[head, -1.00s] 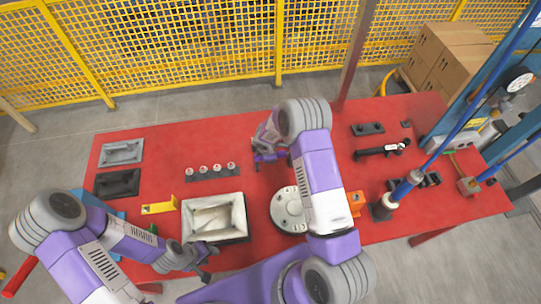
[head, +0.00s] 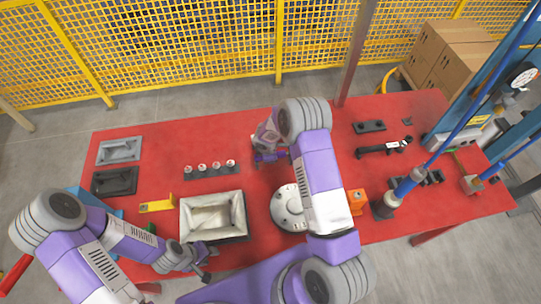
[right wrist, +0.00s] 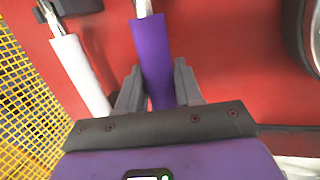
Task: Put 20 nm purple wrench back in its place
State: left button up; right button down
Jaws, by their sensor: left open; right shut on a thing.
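My right gripper (right wrist: 158,92) is shut on the purple wrench (right wrist: 152,45), with a finger on each side of its purple handle. The wrench's metal shank runs up out of the top of the right wrist view, so its head is hidden there. A wrench with a white handle (right wrist: 80,75) lies to its left, apart from it. In the head view my right gripper (head: 270,158) is over the middle of the red table, and the arm hides much around it. My left gripper (head: 207,268) is open and empty near the table's front edge, below a tray.
The red table (head: 200,142) carries a metal tray (head: 213,238), a row of small pieces on a dark strip (head: 212,171), a round flange (head: 285,207) and an orange block (head: 356,201). A long dark tool (head: 378,150) lies at right. Yellow mesh fencing (head: 200,65) stands behind.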

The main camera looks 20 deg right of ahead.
jog(key=c, duration=0.7)
grip_release()
jog(key=shift+o, duration=0.2)
jog(key=v, duration=0.7)
jog(key=shift+r, duration=0.25)
jog(key=shift+s+a, duration=0.1)
